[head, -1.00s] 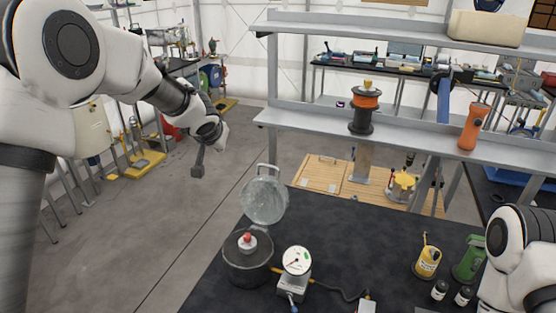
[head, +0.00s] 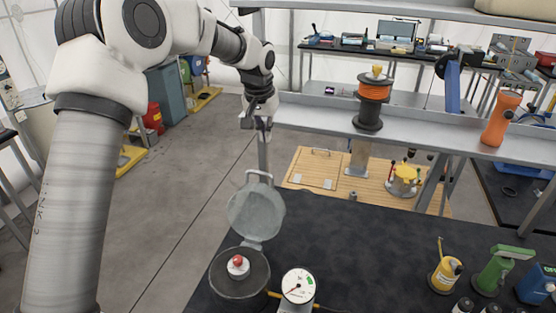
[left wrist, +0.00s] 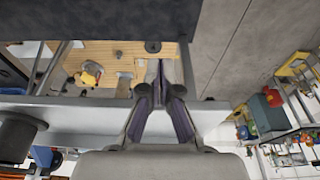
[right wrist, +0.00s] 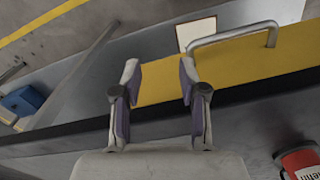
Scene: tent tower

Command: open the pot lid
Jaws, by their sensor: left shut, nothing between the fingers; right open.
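The dark pot (head: 226,287) stands near the front left edge of the black table. Its round grey lid (head: 256,210), with a loop handle on its rim, stands raised and nearly upright at the pot's far side. A red and white knob (head: 238,265) sits in the pot's mouth. My left gripper (head: 258,130) is shut and empty, in front of the shelf post and above the lid in the picture, apart from it. Its fingers also show in the left wrist view (left wrist: 158,80). My right gripper (right wrist: 158,75) is open and empty in the right wrist view.
A white dial gauge (head: 298,285) stands just right of the pot. A grey shelf (head: 440,138) with an orange spool (head: 374,92) runs behind the table. Yellow (head: 445,272) and green (head: 492,268) containers stand at right. The table's middle is clear.

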